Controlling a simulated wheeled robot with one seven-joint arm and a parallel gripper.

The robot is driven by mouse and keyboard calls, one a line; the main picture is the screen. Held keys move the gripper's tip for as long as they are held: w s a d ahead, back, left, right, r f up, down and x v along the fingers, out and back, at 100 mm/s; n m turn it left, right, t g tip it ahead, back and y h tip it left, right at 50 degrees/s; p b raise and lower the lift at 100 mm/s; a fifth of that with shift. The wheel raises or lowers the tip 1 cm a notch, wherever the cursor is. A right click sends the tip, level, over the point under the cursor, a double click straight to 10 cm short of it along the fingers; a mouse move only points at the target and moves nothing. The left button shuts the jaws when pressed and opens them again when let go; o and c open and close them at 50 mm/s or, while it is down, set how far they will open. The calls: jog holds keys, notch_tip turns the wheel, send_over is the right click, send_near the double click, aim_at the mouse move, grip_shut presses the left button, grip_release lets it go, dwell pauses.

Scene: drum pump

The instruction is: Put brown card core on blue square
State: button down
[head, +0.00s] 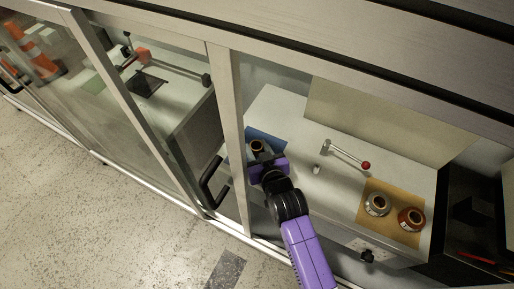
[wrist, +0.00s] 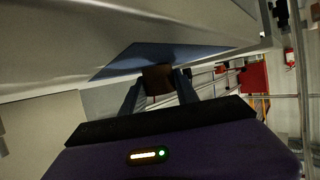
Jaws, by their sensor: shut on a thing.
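The brown card core (head: 257,146) is in my gripper (head: 262,158), at the left end of the white bench inside the cabinet. The blue square (head: 268,139) lies on the bench top just behind and around it in the head view. In the wrist view the core (wrist: 158,78) sits between the two fingertips of my gripper (wrist: 158,86), and the blue square (wrist: 160,57) is right beside its far end. My gripper is shut on the core. I cannot tell whether the core touches the square.
A lever with a red knob (head: 366,165) stands on the bench right of my gripper. A tan mat (head: 392,229) holds two round spools further right. The cabinet's upright frame (head: 232,140) and a black door handle (head: 211,184) are close on my arm's left.

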jog(key=shift+f, duration=0.1)
jog(key=c, duration=0.9)
grip_release()
